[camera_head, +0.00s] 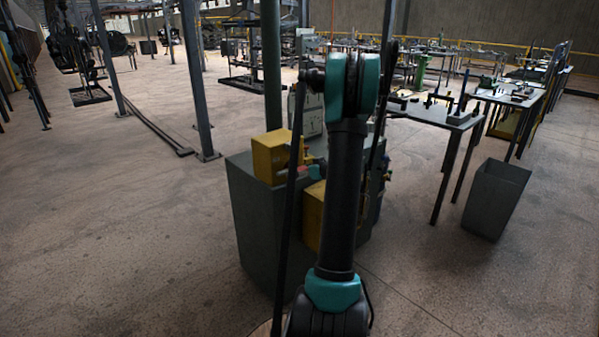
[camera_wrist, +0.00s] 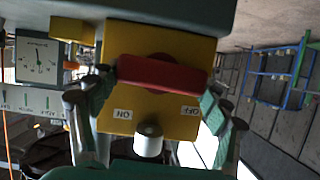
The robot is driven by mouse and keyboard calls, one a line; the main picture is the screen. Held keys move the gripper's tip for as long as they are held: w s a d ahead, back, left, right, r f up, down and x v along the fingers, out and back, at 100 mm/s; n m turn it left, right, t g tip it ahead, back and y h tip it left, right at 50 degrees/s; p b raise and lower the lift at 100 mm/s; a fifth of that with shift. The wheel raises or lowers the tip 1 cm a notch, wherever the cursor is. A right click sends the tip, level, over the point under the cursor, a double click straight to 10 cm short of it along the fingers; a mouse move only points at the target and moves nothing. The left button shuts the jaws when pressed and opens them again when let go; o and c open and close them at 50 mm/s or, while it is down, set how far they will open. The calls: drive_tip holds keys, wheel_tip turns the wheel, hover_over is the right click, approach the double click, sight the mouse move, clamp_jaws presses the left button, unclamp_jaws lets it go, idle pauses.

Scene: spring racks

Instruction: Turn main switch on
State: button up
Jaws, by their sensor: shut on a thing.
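In the wrist view the main switch is a yellow box (camera_wrist: 170,48) with a red handle (camera_wrist: 160,76) across its face. The picture is upside down, so the ON label (camera_wrist: 122,114) and the OFF label (camera_wrist: 189,110) read inverted. The handle lies nearly level in the picture, slightly tilted. My gripper (camera_wrist: 160,88) has a teal finger at each end of the handle and is shut on it. In the head view my arm hides most of the gripper, and the switch face cannot be made out there.
A grey cabinet (camera_head: 255,225) carries yellow boxes, including one at its left (camera_head: 268,157). In the wrist view a dial gauge (camera_wrist: 38,62) is at the left. A grey bin (camera_head: 495,198) and a work table (camera_head: 437,112) stand to the right.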

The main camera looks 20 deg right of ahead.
drive_tip(key=m+y, duration=0.2)
drive_tip(key=m, duration=0.1)
drive_tip(key=shift+d, duration=0.25)
drive_tip(key=m+y, duration=0.2)
drive_tip(key=m, duration=0.1)
drive_tip(key=shift+w+d+f+g, duration=0.1)
drive_tip(key=shift+d+f+g, duration=0.1)
drive_tip(key=shift+g, duration=0.1)
drive_tip(key=m+y, duration=0.1)
drive_tip(key=m, duration=0.2)
drive_tip(key=shift+f+y, duration=0.15)
drive_tip(key=shift+y, duration=0.25)
drive_tip(key=m+t+y, duration=0.1)
drive_tip(key=m, duration=0.3)
drive_tip(key=shift+f, duration=0.15)
drive_tip(key=o, duration=1.7)
